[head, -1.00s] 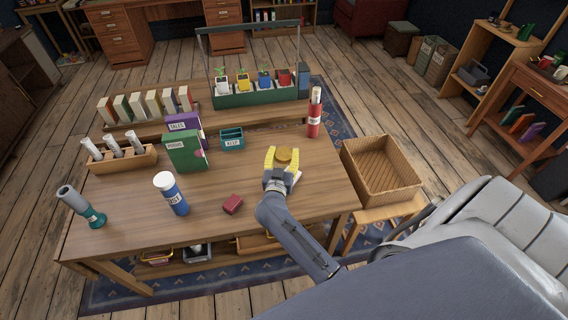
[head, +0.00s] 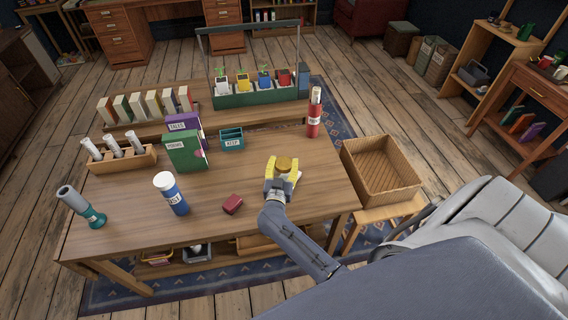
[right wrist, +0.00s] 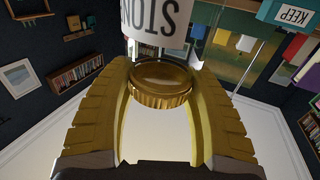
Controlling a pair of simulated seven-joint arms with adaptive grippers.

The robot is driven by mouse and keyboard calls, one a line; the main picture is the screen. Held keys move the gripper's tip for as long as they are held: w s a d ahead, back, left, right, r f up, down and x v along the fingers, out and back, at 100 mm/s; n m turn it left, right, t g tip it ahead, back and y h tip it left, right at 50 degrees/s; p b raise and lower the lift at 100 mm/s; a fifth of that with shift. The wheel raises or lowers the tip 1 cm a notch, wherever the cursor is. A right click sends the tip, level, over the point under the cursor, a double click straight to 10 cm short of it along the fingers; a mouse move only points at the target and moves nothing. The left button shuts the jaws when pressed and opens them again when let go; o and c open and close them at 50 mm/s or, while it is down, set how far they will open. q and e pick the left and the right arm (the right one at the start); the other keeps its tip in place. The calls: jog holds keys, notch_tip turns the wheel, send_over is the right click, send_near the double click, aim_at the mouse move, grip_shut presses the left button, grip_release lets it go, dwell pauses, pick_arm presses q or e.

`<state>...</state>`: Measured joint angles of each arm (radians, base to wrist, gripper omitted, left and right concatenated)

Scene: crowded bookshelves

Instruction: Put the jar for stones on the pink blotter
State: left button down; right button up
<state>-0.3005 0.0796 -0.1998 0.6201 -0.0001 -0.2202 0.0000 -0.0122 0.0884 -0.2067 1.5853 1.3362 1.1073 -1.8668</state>
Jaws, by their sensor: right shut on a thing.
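The jar for stones has a round brass lid (head: 286,164), seen in the head view near the table's right end. In the right wrist view, its white label (right wrist: 158,20) with upside-down letters "STON" stands beyond the brass lid (right wrist: 160,84). My right gripper (head: 284,166) has yellow fingers on both sides of the jar and is shut on it; the fingers (right wrist: 160,95) also flank the lid in the right wrist view. They hide most of the jar in the head view. I cannot make out a pink blotter. My left gripper is not in view.
On the table, a small dark red block (head: 233,204) lies left of the right gripper, with a blue labelled cylinder (head: 172,194) farther left. A red labelled cylinder (head: 314,115) stands behind. A wicker basket (head: 381,171) sits off the table's right end.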

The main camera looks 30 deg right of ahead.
jog(key=o, duration=1.6)
jog(key=shift+c, duration=0.2)
jog(key=shift+r, duration=0.15)
jog(key=v, duration=1.2)
